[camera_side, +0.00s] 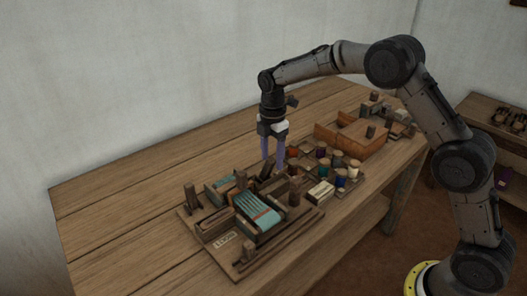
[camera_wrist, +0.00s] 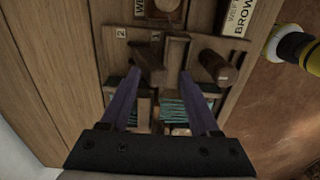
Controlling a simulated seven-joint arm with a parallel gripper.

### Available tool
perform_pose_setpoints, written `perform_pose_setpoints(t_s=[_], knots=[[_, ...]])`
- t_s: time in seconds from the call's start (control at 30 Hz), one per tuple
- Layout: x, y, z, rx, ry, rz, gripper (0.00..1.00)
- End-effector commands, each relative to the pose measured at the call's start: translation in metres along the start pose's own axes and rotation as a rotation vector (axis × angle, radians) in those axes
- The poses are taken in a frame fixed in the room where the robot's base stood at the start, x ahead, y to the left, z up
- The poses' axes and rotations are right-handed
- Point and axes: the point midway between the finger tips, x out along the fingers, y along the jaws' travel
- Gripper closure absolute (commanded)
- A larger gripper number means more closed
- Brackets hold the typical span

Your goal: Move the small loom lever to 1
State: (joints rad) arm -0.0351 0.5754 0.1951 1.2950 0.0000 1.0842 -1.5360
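The small loom (camera_side: 258,217) with teal threads lies on the bench in the side view; its teal threads also show between my fingers in the wrist view (camera_wrist: 172,108). A dark wooden lever (camera_wrist: 147,60) stands at its end, close to my fingertips. A small plate marked 2 (camera_wrist: 121,32) lies beyond it to the left, and another small plate (camera_wrist: 155,37) lies to its right, its number hard to read. My gripper (camera_side: 273,164) points down over the loom's far end. Its purple fingers (camera_wrist: 160,72) are apart, with the lever near the left fingertip; contact cannot be told.
A round wooden peg (camera_wrist: 215,66) stands right of my fingers. Several thread spools (camera_side: 340,178) and a labelled block (camera_side: 320,192) sit beside the loom. An orange-brown wooden box (camera_side: 362,138) stands farther back. The bench's left part (camera_side: 115,215) is clear.

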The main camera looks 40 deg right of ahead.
Motion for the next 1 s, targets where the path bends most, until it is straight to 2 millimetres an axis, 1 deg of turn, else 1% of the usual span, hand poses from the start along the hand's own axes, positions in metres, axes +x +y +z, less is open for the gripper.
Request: perform_pose_setpoints(t_s=[0.03, 0.4, 0.53, 0.77, 0.83, 0.87, 0.93, 0.97, 1.0], knots=[[-0.005, 0.001, 0.0, 0.0, 0.0, 0.004, 0.38], [-0.035, 0.002, 0.0, 0.0, 0.0, 0.009, 0.38], [-0.039, 0.001, 0.0, 0.0, 0.0, 0.008, 0.38], [-0.039, 0.002, 0.0, 0.0, 0.0, 0.008, 0.38], [-0.043, 0.002, 0.0, 0.001, 0.0, 0.015, 0.38], [-0.047, 0.002, 0.001, 0.001, 0.001, 0.024, 0.38], [-0.066, 0.003, 0.001, 0.003, 0.002, 0.061, 0.38], [-0.077, 0.002, 0.002, 0.004, 0.003, 0.082, 0.38], [-0.094, -0.003, 0.003, 0.005, 0.003, 0.108, 0.38]])
